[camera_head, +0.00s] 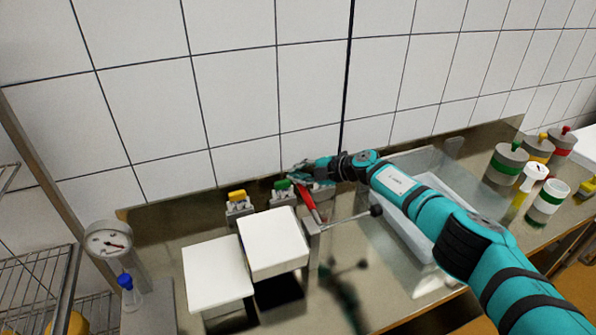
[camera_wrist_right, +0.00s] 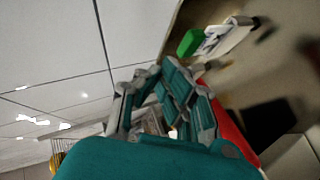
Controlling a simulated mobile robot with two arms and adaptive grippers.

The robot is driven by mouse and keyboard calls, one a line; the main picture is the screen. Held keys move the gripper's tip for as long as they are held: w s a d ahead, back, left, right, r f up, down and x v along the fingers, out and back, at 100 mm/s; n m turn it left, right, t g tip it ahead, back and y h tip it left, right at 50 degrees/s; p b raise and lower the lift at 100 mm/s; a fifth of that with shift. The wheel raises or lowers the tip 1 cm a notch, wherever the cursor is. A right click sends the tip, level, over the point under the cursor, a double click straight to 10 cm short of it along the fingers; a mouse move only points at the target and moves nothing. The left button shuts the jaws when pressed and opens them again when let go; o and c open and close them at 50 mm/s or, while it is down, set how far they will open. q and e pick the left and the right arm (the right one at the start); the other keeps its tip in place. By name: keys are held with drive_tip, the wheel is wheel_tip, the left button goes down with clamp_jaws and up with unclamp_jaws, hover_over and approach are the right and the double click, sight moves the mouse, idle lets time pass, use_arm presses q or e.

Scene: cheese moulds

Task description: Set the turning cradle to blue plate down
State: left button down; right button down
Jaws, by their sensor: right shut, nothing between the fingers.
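The turning cradle appears to be the assembly with a white block (camera_head: 273,243), a metal bracket (camera_head: 313,228) and a rod ending in a black knob (camera_head: 376,211). A red bar (camera_head: 307,197) slants up from the bracket; it also shows in the right wrist view (camera_wrist_right: 234,132). I see no blue plate; which plate faces down is hidden. My right gripper (camera_head: 299,173) is shut and empty at the top end of the red bar; I cannot tell if they touch. Its fingers show in the wrist view (camera_wrist_right: 170,98). My left gripper is out of view.
A lower white block (camera_head: 217,273) stands left of the cradle. Yellow-topped (camera_head: 237,196) and green-topped (camera_head: 282,186) clips sit behind, near the tiled wall. A gauge (camera_head: 108,239) is at left. A translucent tray (camera_head: 400,225) lies under my arm; weights (camera_head: 505,164) and jars (camera_head: 547,200) stand right.

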drive_tip(key=shift+w+a+f+b, duration=0.15)
drive_tip(key=shift+f+b, duration=0.25)
drive_tip(key=shift+f, duration=0.2)
drive_tip(key=shift+w+a+f+b, duration=0.15)
drive_tip(key=shift+f+b, duration=0.25)
drive_tip(key=shift+f, duration=0.3)
